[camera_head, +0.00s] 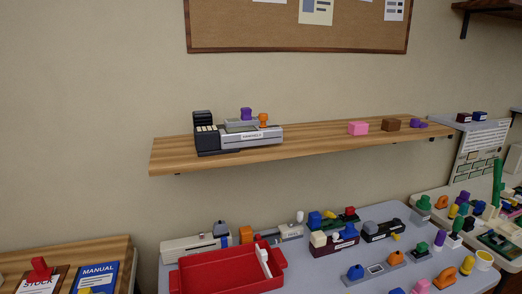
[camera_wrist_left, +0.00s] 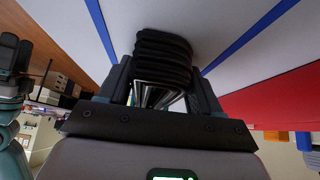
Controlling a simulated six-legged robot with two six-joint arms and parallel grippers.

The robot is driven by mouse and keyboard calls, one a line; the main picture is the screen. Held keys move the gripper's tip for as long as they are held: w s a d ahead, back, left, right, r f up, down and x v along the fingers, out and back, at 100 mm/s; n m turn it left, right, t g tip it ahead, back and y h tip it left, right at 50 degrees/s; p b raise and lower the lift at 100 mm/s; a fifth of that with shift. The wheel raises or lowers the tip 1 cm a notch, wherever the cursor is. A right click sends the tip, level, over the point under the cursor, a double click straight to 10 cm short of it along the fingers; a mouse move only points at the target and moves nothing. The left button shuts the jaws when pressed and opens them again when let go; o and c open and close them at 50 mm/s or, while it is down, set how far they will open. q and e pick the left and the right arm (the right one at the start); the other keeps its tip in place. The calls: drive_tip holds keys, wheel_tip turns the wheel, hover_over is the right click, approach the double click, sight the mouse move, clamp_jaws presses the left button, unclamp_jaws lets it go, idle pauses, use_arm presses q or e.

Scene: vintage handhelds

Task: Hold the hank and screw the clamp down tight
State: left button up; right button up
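In the left wrist view, a black ridged bundle of stacked loops, which looks like the hank (camera_wrist_left: 163,58), sits between the fingers of my left gripper (camera_wrist_left: 165,82). The fingers press close on both its sides, and paler glossy strands show below the black loops. The head view shows neither gripper.
A wooden wall shelf (camera_head: 330,142) carries a black and grey device (camera_head: 240,137) and small coloured blocks. Below, a grey table (camera_head: 330,270) holds a red tray (camera_head: 215,272) and many small parts. A wooden surface (camera_head: 60,256) with a blue manual (camera_head: 97,278) is at lower left.

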use_arm(q)
clamp_jaws()
drive_tip(key=shift+s+f+b, duration=0.1)
drive_tip(key=shift+f+b, duration=0.05)
drive_tip(key=shift+b, duration=0.25)
use_arm(e)
drive_tip(key=shift+f, duration=0.4)
idle(0.6)
use_arm(q)
drive_tip(key=shift+r+b, duration=0.3)
drive_tip(key=shift+b, duration=0.6)
use_arm(e)
drive_tip(key=shift+f, duration=0.95)
drive_tip(key=shift+c, duration=0.4)
idle(0.7)
